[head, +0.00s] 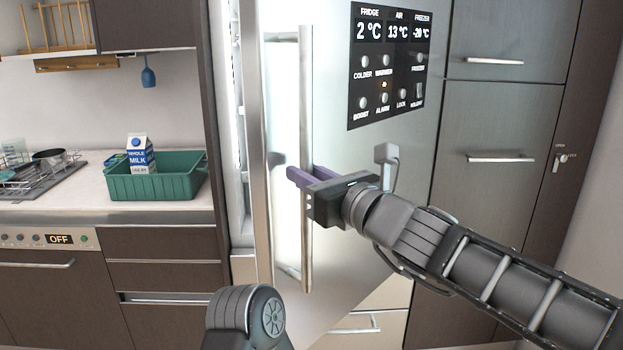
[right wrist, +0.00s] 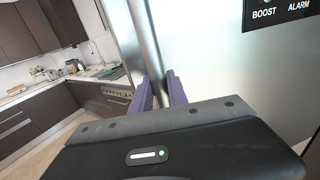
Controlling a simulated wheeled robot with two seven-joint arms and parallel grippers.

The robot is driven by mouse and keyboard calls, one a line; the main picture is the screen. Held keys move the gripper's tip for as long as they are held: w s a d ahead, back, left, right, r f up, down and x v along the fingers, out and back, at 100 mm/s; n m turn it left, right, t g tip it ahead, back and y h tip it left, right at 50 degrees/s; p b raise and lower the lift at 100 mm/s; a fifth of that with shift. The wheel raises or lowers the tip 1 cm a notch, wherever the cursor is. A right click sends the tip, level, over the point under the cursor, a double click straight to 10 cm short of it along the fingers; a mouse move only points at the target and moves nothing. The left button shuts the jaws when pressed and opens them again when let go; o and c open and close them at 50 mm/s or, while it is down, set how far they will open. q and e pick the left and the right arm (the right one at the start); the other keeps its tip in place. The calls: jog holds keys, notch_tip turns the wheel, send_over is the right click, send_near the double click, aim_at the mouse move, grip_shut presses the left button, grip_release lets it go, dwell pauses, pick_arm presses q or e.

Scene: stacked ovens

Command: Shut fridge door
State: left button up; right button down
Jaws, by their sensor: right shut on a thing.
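The silver fridge door (head: 345,200) stands ajar, with a lit gap and part of the interior (head: 238,110) showing along its left edge. Its long vertical bar handle (head: 305,90) runs down the left part of the door. My right gripper (head: 298,174) reaches in from the right and is shut on the handle around its middle. In the right wrist view the purple fingers (right wrist: 159,88) sit on either side of the handle (right wrist: 143,45). My left gripper is out of view; only a grey joint of mine shows at the bottom.
A control panel (head: 390,62) is on the door's upper part. Tall dark cabinets (head: 490,130) stand right of the fridge.

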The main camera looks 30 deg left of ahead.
jog(key=c, duration=1.3)
grip_release()
jog(key=shift+d, duration=0.1)
jog(key=v, duration=0.7)
jog(key=shift+s+d+b, duration=0.15)
jog(key=shift+d+b, duration=0.15)
jog(key=shift+b, duration=0.05)
